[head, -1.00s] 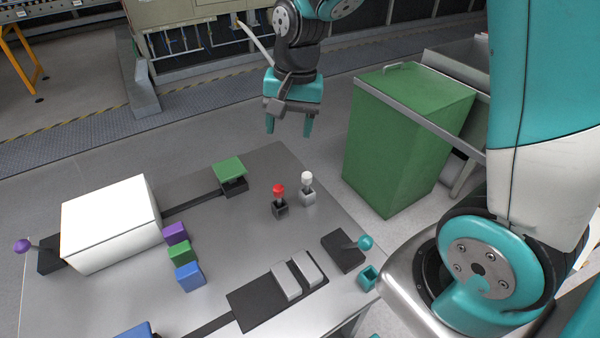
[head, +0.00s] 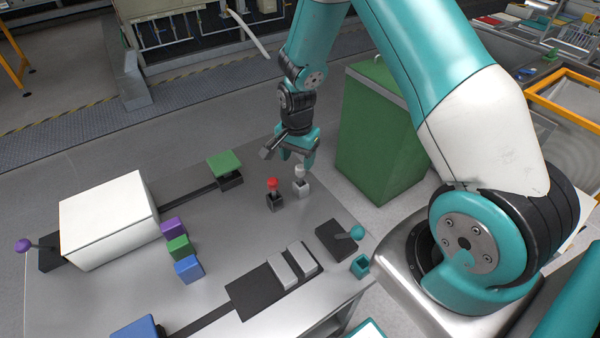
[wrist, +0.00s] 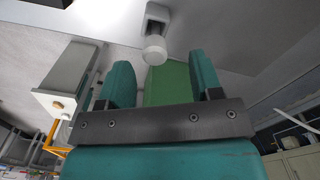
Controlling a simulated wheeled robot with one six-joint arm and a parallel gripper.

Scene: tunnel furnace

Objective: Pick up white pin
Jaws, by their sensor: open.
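The white pin (head: 300,172) stands upright in a small grey block (head: 301,189) near the far right part of the table. My gripper (head: 295,163) is just above and behind the pin in the head view, its fingers pointing down. In the wrist view the pin's round white head (wrist: 155,50) shows just beyond and between the two spread fingers (wrist: 160,75). The fingers are open, and the pin is not gripped. One finger partly overlaps the pin's surroundings in the head view, so the exact gap is hard to tell.
A red pin (head: 272,185) in a dark block stands just left of the white pin. A green bin (head: 380,140) stands behind the table on the right. A box with a teal-knobbed lever (head: 356,232) is nearer. A white box (head: 108,220) and coloured cubes are left.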

